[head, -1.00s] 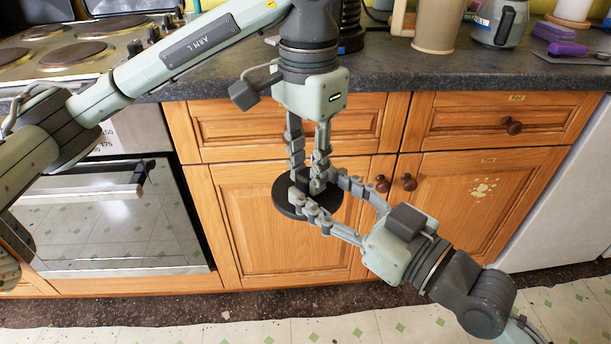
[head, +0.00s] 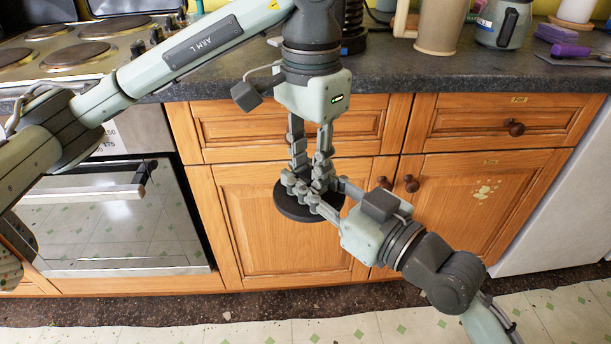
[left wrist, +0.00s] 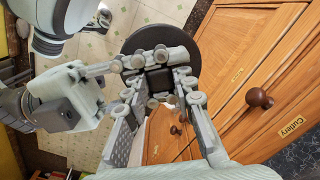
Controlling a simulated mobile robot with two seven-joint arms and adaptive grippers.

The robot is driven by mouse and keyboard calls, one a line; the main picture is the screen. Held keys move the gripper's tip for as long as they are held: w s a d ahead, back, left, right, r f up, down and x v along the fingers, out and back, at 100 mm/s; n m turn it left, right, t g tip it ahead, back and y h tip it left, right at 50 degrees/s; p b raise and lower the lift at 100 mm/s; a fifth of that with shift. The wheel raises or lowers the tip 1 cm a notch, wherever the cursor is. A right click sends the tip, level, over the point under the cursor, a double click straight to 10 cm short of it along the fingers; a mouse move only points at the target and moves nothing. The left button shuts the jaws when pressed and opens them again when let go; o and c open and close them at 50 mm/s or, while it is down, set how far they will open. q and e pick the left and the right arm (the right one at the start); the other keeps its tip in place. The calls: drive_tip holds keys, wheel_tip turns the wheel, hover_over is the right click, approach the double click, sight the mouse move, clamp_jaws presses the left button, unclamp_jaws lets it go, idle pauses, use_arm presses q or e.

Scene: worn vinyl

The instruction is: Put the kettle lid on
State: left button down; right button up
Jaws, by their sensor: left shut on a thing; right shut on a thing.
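The kettle lid is a dark round disc (head: 292,211), held in the air in front of the lower cupboards. In the left wrist view the disc (left wrist: 150,36) shows behind the fingers, with a dark square-looking knob (left wrist: 159,79) between them. My left gripper (head: 311,183) comes down from above and is shut on the lid's knob. My right gripper (head: 303,188) reaches in from the lower right and is also shut on it. The fingers hide most of the knob. A beige jug with a handle (head: 437,28) stands on the counter; I cannot tell whether it is the kettle.
A grey pot with a dark handle (head: 502,23) and a purple item (head: 570,50) are on the counter (head: 400,68). The hob (head: 75,53) and oven (head: 115,215) are at left. Cupboard knobs (head: 411,184) stick out near my right gripper.

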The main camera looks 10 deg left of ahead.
drive_tip(key=shift+s+a, duration=0.1)
clamp_jaws()
use_arm(q)
drive_tip(key=c, duration=1.2)
unclamp_jaws()
drive_tip(key=shift+w+r, duration=0.1)
